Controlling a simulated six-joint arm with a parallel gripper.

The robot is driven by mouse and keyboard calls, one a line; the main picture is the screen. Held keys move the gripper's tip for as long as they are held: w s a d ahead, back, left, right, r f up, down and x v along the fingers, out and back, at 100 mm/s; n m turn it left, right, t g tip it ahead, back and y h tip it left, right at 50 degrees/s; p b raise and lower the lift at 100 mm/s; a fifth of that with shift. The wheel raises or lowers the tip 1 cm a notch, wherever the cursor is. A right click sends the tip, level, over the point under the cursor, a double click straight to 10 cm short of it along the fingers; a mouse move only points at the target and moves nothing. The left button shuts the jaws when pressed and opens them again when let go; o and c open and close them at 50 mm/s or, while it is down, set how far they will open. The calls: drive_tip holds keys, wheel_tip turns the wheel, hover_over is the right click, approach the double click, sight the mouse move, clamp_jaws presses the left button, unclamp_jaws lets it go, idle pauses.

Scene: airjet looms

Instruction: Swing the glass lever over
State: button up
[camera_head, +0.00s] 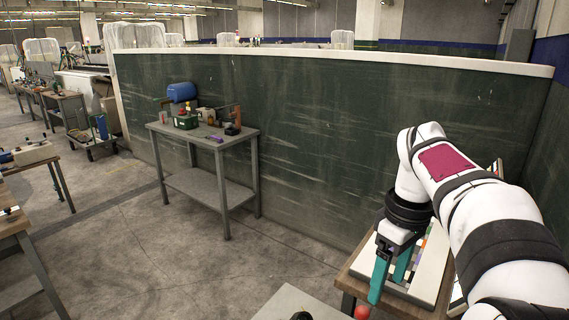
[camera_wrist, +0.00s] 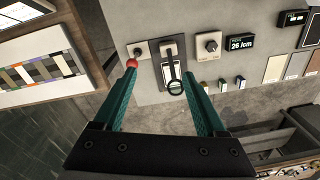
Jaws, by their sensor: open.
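In the wrist view a dark lever with a round ring at its end (camera_wrist: 175,88), which looks like the glass lever, hangs from a plate on a grey panel (camera_wrist: 150,94). The ring lies over a small white-framed window. My gripper (camera_wrist: 159,74) is open and empty, with teal fingers. The ring appears between the fingers, nearer the right one; I cannot tell the depth gap. A red ball knob on a stem (camera_wrist: 132,62) shows at the left fingertip; contact is unclear.
A board of colour samples (camera_wrist: 40,70) lies at left. A green partition (camera_head: 310,130) and a cluttered side table (camera_head: 205,135) stand behind; floor between is clear.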

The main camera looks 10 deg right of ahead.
drive_tip(key=s+a+f+m, duration=0.4)
drive_tip(key=s+a+m, duration=0.2)
drive_tip(key=s+a, duration=0.5)
drive_tip(key=shift+s+a+y, duration=0.15)
drive_tip(key=shift+a+y, duration=0.25)
drive_tip(key=shift+a, duration=0.05)
drive_tip(key=s+a+f+m, duration=0.1)
drive_tip(key=s+f, duration=0.1)
drive_tip(key=s, duration=0.1)
drive_tip(key=s+a+f+m, duration=0.2)
drive_tip(key=s, duration=0.1)
drive_tip(key=s+a+f+m, duration=0.1)
drive_tip(key=s+f, duration=0.1)
drive_tip(key=s, duration=0.1)
drive_tip(key=shift+s+a+m+y, duration=0.2)
drive_tip(key=shift+a+m+y, duration=0.1)
drive_tip(key=shift+a+m, duration=0.1)
drive_tip(key=shift+c, duration=0.4)
drive_tip(key=w+d+r+n, duration=0.3)
drive_tip(key=w, duration=0.6)
drive_tip(key=n+h, duration=0.2)
drive_tip(key=n, duration=0.9)
hover_over(363, 308)
wheel_tip(363, 308, down, 4)
drive_tip(key=shift+s+a+r, duration=0.1)
drive_tip(key=shift+r, duration=0.15)
drive_tip(key=shift+f, duration=4.45)
